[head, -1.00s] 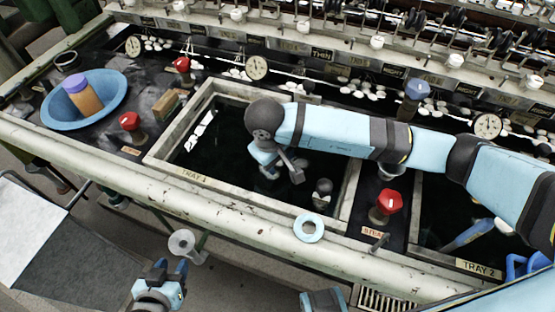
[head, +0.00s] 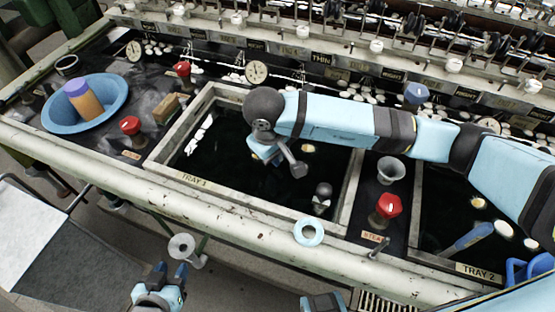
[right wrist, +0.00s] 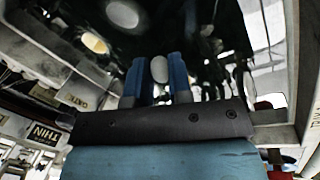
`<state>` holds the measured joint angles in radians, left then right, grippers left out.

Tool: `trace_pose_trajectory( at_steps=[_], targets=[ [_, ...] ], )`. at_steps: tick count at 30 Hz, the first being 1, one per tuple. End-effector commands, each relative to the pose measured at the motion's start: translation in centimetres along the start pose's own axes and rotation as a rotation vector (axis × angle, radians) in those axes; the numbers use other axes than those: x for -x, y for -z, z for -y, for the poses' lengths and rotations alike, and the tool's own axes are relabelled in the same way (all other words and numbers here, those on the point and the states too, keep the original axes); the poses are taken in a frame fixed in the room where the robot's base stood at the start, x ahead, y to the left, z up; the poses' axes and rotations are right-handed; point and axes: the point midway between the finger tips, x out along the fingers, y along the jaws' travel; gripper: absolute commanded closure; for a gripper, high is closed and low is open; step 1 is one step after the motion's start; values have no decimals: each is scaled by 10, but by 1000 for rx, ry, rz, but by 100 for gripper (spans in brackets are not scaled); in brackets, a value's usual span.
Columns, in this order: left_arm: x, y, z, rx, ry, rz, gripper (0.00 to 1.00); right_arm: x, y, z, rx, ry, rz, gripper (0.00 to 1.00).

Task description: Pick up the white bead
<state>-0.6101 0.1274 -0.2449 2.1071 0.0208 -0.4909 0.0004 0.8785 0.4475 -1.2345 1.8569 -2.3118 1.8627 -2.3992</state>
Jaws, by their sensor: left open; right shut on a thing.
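The white bead (right wrist: 159,69) is an oval pale piece between the two blue fingers of my right gripper (right wrist: 160,62) in the right wrist view. The right gripper is shut on it. In the head view the right hand is over the dark Tray 1 (head: 225,195), and its fingertips and the bead are hidden there. My left gripper (head: 171,271) is open and empty at the bottom, in front of the basin bench and away from the tray.
A yellowish bead (head: 308,148) lies in Tray 1; more pale beads (head: 503,229) lie in Tray 2. A grey cup (head: 391,170) and a red knob (head: 386,206) stand between the trays. A blue bowl (head: 112,112) holding an orange-brown jar is at the left.

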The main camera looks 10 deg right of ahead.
Motion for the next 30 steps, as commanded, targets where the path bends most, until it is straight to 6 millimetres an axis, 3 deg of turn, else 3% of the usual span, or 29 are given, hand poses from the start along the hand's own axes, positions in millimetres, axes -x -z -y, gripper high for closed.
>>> trace_pose_trajectory(
  at_steps=[6,15,21,30],
  targets=[
    [1,1,0,2,0,2,57,62,1,-13,0,-3,-7,86],
    [1,1,0,3,0,5,57,127,1,-26,-1,-2,-4,86],
    [1,0,0,4,1,6,57,153,0,-30,0,-2,-2,86],
    [1,0,1,4,1,6,57,161,0,-32,0,0,0,86]
  ],
)
